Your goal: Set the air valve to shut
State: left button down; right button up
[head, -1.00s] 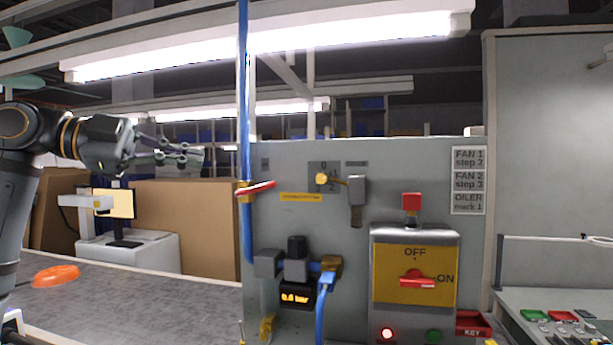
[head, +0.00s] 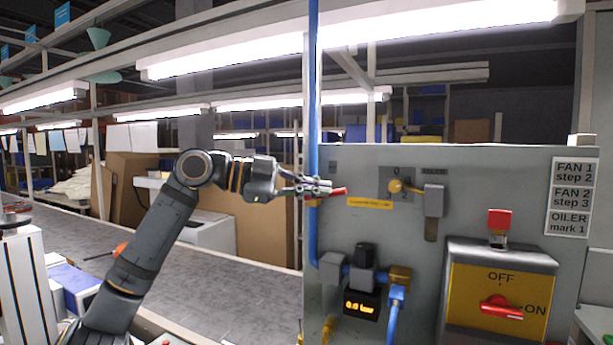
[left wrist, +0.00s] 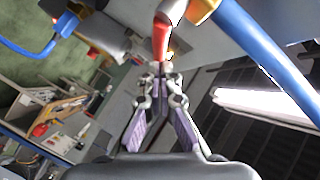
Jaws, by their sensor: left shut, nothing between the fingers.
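The air valve's red lever (head: 338,192) sits on the vertical blue pipe (head: 313,120) at the panel's left edge. The lever lies nearly level, crosswise to the pipe, pointing right. My left gripper (head: 328,187) is shut and empty, its fingertips beside the lever and in front of the pipe. They hide most of the valve body. In the left wrist view the closed fingertips (left wrist: 161,68) are at the free end of the red lever (left wrist: 161,38); I cannot tell whether they touch. The blue pipe (left wrist: 265,55) runs to the right there. My right gripper is out of view.
A grey panel (head: 380,160) carries a yellow knob (head: 396,186), a pressure display (head: 361,305) and a red switch (head: 501,307) on a yellow plate. A blue hose (head: 394,315) hangs below. A grey conveyor (head: 235,265) runs at the left.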

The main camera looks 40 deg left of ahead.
pick_arm(q)
jog(key=shift+d, duration=0.3)
jog(key=shift+f+b, duration=0.25)
jog(key=shift+b, duration=0.1)
jog(key=shift+r+y+p, duration=0.1)
jog(key=shift+y+p, duration=0.2)
jog(key=shift+p, duration=0.5)
jog(key=shift+d+f+m+g+b, duration=0.25)
jog(key=shift+f+m+g+b, duration=0.05)
jog(key=shift+f+b, duration=0.2)
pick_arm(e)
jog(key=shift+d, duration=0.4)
pick_arm(q)
jog(key=shift+w+r, duration=0.1)
